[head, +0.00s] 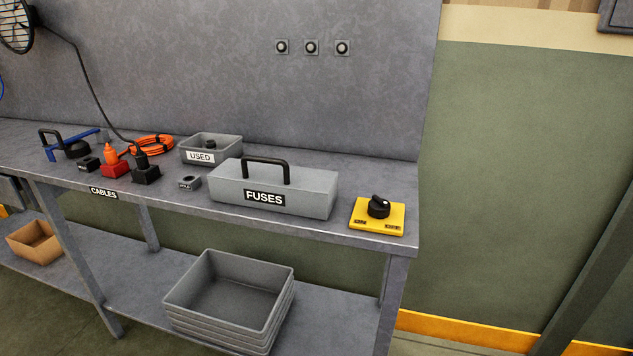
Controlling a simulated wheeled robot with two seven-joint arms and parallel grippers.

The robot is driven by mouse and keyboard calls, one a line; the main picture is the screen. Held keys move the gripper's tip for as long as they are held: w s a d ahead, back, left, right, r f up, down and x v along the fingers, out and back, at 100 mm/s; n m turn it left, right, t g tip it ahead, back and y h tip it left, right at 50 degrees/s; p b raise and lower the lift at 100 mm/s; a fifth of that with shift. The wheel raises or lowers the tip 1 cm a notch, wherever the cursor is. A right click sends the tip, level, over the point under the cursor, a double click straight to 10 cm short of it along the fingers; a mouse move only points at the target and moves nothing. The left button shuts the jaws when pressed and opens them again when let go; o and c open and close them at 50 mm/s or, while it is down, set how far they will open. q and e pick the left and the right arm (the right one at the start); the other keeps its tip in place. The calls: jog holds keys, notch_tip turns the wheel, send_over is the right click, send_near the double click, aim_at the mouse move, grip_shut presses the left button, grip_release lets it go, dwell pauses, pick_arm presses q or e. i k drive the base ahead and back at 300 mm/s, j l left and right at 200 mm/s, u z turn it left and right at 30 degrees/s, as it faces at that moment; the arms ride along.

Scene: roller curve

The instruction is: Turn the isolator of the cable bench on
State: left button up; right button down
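The isolator is a black rotary knob (378,209) on a yellow plate (359,213) at the right front corner of the cable bench (400,165). The plate has an ON label (360,221) at the left and an OFF label (392,226) at the right. A small pale mark shows on the right side of the knob's raised grip, toward the OFF side; its exact angle is hard to tell. The bench front carries a CABLES label (103,192). Neither of my grippers is in view.
A grey FUSES box (315,190) with a black handle stands left of the isolator. Farther left are a USED tray (228,152), small sockets and an orange cable (152,144). Stacked grey trays (222,337) sit on the lower shelf. Right of the bench is open.

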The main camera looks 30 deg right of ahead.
aim_at(378, 208)
jog(key=z, duration=1.2)
jog(key=i+j+u, duration=0.1)
jog(key=u, duration=0.3)
